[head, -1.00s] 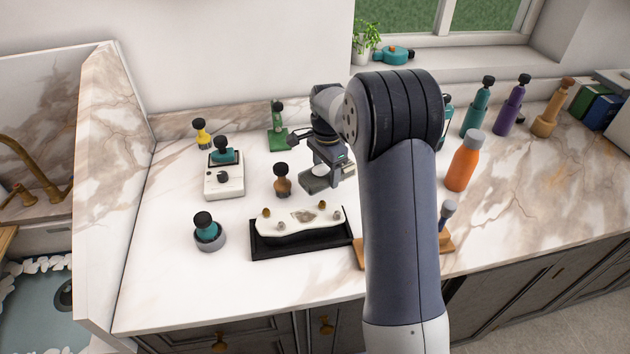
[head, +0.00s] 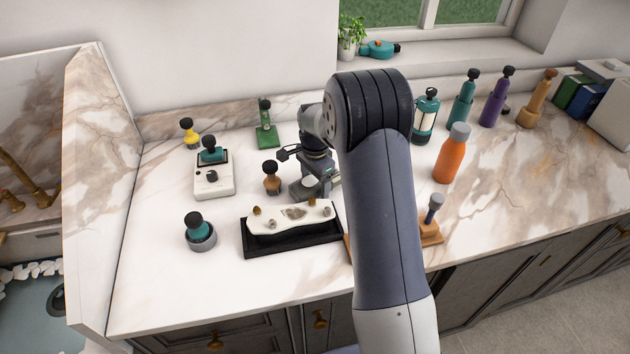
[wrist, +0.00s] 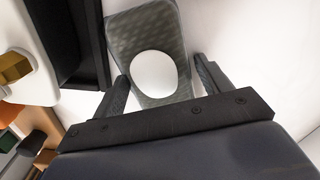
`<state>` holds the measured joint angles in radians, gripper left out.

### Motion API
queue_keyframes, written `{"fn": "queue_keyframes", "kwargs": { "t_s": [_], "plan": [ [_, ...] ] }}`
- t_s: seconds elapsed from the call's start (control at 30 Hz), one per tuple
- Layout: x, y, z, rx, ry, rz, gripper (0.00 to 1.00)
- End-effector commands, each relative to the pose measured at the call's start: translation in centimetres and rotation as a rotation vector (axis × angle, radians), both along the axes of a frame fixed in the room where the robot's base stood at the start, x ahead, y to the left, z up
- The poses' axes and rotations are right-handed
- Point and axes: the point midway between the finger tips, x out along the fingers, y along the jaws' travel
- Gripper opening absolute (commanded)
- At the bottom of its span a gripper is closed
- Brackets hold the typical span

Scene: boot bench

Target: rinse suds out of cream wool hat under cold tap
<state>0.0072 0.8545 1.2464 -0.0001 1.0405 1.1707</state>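I see no cream wool hat that I can make out in either view. The brass tap (head: 22,175) stands at the far left in the head view. Below it is a basin (head: 25,305) of bluish water edged with white suds, cut off by the frame. My gripper (wrist: 161,70) is over the counter, behind the black tray. Its two fingers stand wide apart. A grey textured pad (wrist: 130,25) with a white oval piece (wrist: 155,74) on it shows beyond and between them. I cannot tell whether the fingers touch the pad. My arm hides part of the counter.
A marble side wall (head: 98,190) separates the counter from the basin. The black tray (head: 262,250) holds a cream slab (head: 265,218) with several knobs. A white device (head: 213,185), small bottles and an orange bottle (head: 452,157) stand around. The counter's front left is clear.

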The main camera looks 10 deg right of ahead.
Motion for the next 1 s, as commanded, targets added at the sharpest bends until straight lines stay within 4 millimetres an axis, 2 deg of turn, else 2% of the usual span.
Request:
{"fn": "queue_keyframes", "kwargs": {
  "t_s": [0.1,0.43,0.57,0.8,1.0],
  "plan": [
    [0.0,0.0,0.0,0.0,0.0,0.0,0.8],
    [0.1,0.0,0.8,0.0,-0.002,0.0,0.8],
    [0.1,0.0,3.0,0.0,-0.007,0.0,0.8],
    [0.1,0.0,8.3,0.0,-0.005,0.0,0.8],
    [0.1,0.0,11.3,0.0,-0.002,0.0,0.8]
  ]
}}
